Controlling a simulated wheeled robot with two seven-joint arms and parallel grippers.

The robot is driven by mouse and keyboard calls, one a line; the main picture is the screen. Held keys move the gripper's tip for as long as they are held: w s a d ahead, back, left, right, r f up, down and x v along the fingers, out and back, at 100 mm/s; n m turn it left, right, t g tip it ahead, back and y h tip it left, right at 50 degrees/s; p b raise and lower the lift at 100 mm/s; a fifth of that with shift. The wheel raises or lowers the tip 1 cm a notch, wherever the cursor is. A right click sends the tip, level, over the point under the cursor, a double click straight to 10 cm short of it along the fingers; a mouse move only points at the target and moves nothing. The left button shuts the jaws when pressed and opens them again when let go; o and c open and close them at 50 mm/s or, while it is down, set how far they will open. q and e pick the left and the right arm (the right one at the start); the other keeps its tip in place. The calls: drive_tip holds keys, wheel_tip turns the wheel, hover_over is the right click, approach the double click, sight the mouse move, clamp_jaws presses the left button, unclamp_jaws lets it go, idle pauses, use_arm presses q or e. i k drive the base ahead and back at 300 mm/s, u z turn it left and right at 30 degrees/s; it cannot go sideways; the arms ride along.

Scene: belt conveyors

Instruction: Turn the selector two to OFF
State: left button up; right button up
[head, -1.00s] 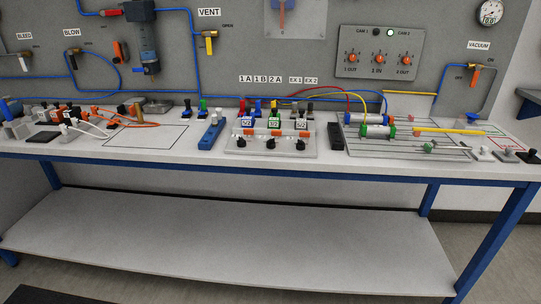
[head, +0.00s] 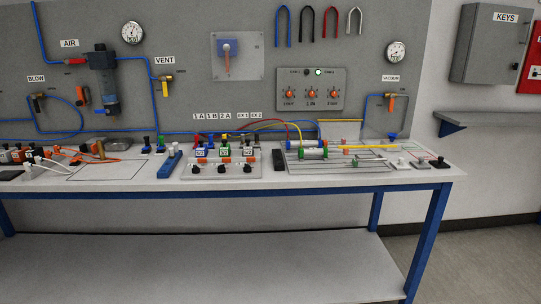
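A grey control panel (head: 310,90) on the back wall carries a row of three orange-red knobs, the left one (head: 290,93), the middle one (head: 312,93) and the right one (head: 333,94). Their labels are too small to read surely now. A green lamp (head: 318,72) is lit above them. On the bench, a grey block (head: 222,171) has three labelled valves with black knobs at its front. No label reading "selector two" or "OFF" can be made out, so I cannot tell which knob it is. Neither of my grippers is in view.
A bench (head: 330,178) with blue legs spans the view, with a lower shelf (head: 210,260). Cylinders and hoses lie on its right part. A grey plate with a red handle (head: 227,62) is on the wall. A KEYS cabinet (head: 491,44) and side shelf (head: 495,118) stand right; floor is free there.

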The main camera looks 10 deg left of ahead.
sight(221, 169)
drive_tip(key=z, duration=0.3)
drive_tip(key=i, duration=0.85)
drive_tip(key=u, duration=0.05)
